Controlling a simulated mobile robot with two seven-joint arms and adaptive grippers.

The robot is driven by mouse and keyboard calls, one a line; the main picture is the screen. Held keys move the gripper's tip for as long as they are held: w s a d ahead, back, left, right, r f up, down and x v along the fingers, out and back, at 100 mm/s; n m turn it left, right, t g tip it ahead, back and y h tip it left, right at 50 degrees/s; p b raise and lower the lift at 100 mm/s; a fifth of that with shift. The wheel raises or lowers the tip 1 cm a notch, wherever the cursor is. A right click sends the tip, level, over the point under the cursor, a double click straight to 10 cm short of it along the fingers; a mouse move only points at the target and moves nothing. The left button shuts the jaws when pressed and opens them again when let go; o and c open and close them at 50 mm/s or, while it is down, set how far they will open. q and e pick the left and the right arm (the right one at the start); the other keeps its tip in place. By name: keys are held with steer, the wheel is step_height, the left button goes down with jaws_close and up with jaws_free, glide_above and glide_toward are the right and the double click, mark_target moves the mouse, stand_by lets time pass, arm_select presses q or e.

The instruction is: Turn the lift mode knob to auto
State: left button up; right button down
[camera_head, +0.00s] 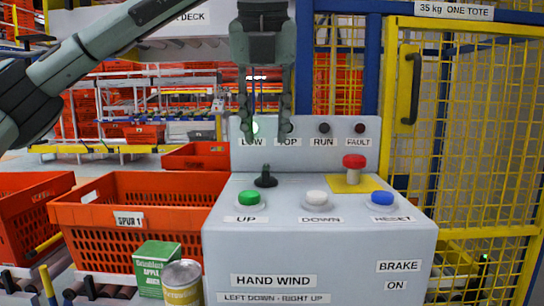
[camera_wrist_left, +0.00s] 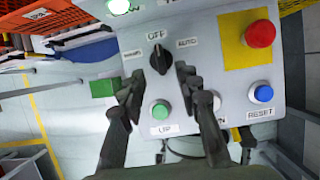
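The black lift mode knob (camera_head: 265,177) stands on the sloped top of the grey control box (camera_head: 325,225), behind the green UP button (camera_head: 248,198). In the left wrist view the knob (camera_wrist_left: 159,58) has its grip roughly in line with the OFF label (camera_wrist_left: 156,37). The AUTO label (camera_wrist_left: 187,43) is to its right; a label on its left is too blurred to read. My left gripper (camera_head: 265,130) points down above the knob, fingers apart and empty. In the wrist view its fingertips (camera_wrist_left: 159,80) lie either side of the knob, apparently not touching. My right gripper is not in view.
A red mushroom button (camera_head: 354,161) on a yellow plate, a white DOWN button (camera_head: 316,198) and a blue RESET button (camera_head: 382,198) share the panel. An upright lamp panel (camera_head: 305,157) stands close behind. An orange tote (camera_head: 135,187), a green carton (camera_head: 157,262) and a can (camera_head: 183,280) are left.

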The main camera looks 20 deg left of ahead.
mark_target(266, 167)
arm_select(q)
steer(key=x, duration=0.7)
steer(key=shift+s, duration=0.1)
jaws_close()
